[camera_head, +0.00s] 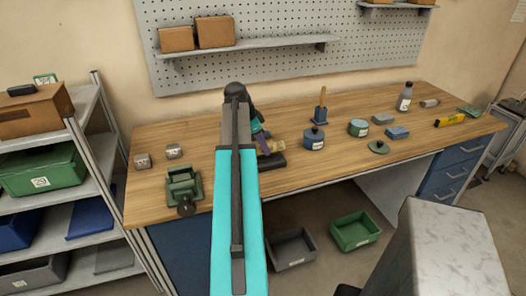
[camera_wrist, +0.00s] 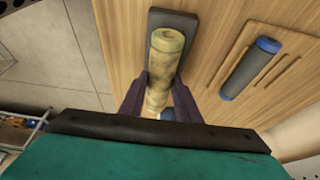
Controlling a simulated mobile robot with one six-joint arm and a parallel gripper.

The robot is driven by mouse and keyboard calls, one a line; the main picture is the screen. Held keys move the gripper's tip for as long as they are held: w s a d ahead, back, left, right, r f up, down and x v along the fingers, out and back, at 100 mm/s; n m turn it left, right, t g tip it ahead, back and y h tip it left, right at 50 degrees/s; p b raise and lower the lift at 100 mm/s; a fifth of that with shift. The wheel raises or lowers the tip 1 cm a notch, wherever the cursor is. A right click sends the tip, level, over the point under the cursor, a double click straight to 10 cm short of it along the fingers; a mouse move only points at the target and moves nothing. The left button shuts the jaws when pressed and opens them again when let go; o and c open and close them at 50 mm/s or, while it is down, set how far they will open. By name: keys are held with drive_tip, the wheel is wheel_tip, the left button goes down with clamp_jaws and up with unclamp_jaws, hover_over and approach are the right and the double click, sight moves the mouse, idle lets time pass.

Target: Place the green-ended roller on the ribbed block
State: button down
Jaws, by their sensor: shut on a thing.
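My gripper (camera_wrist: 160,90) is shut on a pale yellow roller (camera_wrist: 167,60), with one purple-dark finger on each side. The roller also shows in the head view (camera_head: 272,147), partly behind my arm. No green end is clearly visible on it; its near end is largely hidden by the gripper. A dark block (camera_head: 274,161) lies on the bench just below the roller, and in the wrist view (camera_wrist: 178,19) it lies behind the roller, roughly lined up with it. I cannot make out ribs on it, nor whether roller and block touch.
A grey cylinder with blue ends (camera_wrist: 250,68) lies right of the roller in the wrist view. A green fixture (camera_head: 183,187) and two small grey blocks stand left on the bench (camera_head: 225,179).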

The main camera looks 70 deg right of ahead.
drive_tip(key=shift+d, duration=0.1)
drive_tip(key=shift+w+d, duration=0.15)
drive_tip(key=shift+d, duration=0.25)
drive_tip(key=shift+a+f+p, duration=0.1)
drive_tip(key=shift+f+p, duration=0.75)
drive_tip(key=shift+f, duration=0.95)
drive_tip(key=c, duration=1.3)
unclamp_jaws()
drive_tip(key=shift+c, duration=0.2)
drive_tip(key=shift+r, duration=0.15)
drive_tip(key=b+v, duration=0.2)
drive_tip(key=v, duration=0.8)
drive_tip(key=shift+w, duration=0.1)
drive_tip(key=shift+b+v, duration=0.3)
drive_tip(key=shift+v, duration=0.55)
